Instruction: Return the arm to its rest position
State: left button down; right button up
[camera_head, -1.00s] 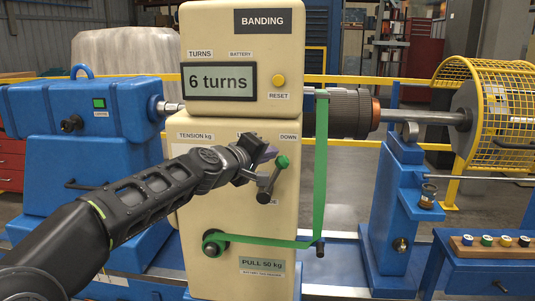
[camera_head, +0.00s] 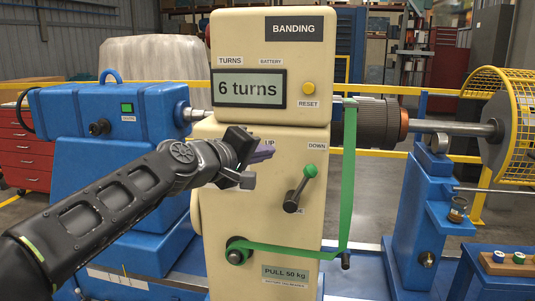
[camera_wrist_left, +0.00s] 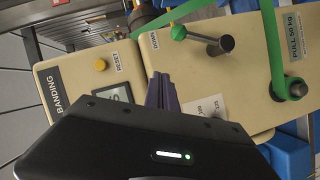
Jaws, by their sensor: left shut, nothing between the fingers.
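My left gripper (camera_head: 262,152) is shut and empty in front of the cream banding machine (camera_head: 265,200), left of its lever. In the left wrist view its purple fingers (camera_wrist_left: 161,92) lie together over the machine's panel. The green-knobbed lever (camera_head: 300,190) tilts up to the right, near the DOWN label, apart from the gripper. It also shows in the left wrist view (camera_wrist_left: 205,40). The display (camera_head: 249,89) reads "6 turns". A green band (camera_head: 348,190) runs from the dark rotor core (camera_head: 378,123) down to a lower pin and left to a roller. My right gripper is not in view.
A blue motor unit (camera_head: 75,115) stands left of the machine, and a blue support (camera_head: 420,215) stands right. A yellow mesh guard (camera_head: 510,105) surrounds the rotor's right end. A wooden rack (camera_head: 510,262) holds several small rolls at lower right. Open floor shows behind the machine.

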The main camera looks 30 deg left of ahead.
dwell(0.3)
pick_arm(q)
jog(key=w+f+m+g+y, duration=0.2)
jog(key=w+f, duration=0.2)
jog(key=f, duration=1.4)
jog(key=s+d+f+m+g, duration=0.1)
jog(key=d+f, duration=0.2)
jog(key=f, duration=0.5)
jog(key=s+d+f+m+g+h, duration=0.1)
jog(key=s+d+f+g, duration=0.1)
jog(key=f, duration=0.7)
jog(key=s+d+f+m+g, duration=0.1)
jog(key=d+f+m, duration=0.15)
jog(key=f, duration=0.55)
jog(key=s+d+f+m+g+h, duration=0.1)
jog(key=s+d+f+g, duration=0.1)
jog(key=s+d+f, duration=0.35)
jog(key=s+d+f+m+g+h, duration=0.1)
jog(key=s+d+f+g, duration=0.15)
jog(key=s+f, duration=0.55)
jog(key=s+d+f+g, duration=0.2)
jog(key=s+d+f, duration=0.2)
jog(key=s+f, duration=0.2)
jog(key=s+d+f+m+g+h, duration=0.1)
jog(key=s+d+f+g, duration=0.1)
jog(key=s+f, duration=0.5)
jog(key=s+d, duration=0.1)
jog(key=s, duration=0.3)
jog(key=shift+d, duration=0.35)
